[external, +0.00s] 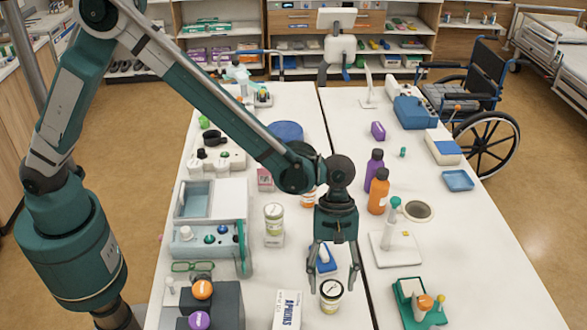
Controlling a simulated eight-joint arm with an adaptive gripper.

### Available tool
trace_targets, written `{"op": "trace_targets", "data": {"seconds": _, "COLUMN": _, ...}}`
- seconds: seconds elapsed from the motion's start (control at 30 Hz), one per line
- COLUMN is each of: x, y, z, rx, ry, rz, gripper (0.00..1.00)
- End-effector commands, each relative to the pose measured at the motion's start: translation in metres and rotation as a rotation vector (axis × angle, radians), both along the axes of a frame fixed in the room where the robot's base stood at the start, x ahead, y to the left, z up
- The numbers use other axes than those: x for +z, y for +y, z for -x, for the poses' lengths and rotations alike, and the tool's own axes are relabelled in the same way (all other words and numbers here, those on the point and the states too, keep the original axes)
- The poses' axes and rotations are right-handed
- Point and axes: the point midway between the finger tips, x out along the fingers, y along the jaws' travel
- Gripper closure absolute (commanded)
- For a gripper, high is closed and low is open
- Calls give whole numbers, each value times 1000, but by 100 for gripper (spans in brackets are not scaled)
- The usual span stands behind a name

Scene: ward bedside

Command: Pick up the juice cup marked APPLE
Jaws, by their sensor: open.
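My gripper (335,282) points down over the near part of the white table, its two fingers apart. A small round cup (331,293) with a pale top and dark band is just below and between the fingertips; I cannot tell whether they touch it, and nothing appears lifted. A similar cup (273,219) with a greenish label stands upright to the left on a small white block. Another cup with an orange band (308,197) is partly hidden behind my arm. The lettering on these cups is too small to read, so I cannot tell which says APPLE.
A blue-and-white item (326,258) lies behind the gripper. A white medicine box (287,310) is at the near left. Orange (379,192) and purple (373,168) bottles stand to the right, near a white stand (395,248). A green tray (420,308) is at the near right.

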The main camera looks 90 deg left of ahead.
Motion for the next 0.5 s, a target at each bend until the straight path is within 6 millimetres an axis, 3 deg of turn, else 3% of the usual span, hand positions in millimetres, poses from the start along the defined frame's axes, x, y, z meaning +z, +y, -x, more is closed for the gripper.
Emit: {"op": "trace_targets", "data": {"seconds": 0.5, "x": -42, "y": -19, "z": 3, "rx": -1, "ry": 0, "rz": 0, "gripper": 48}}
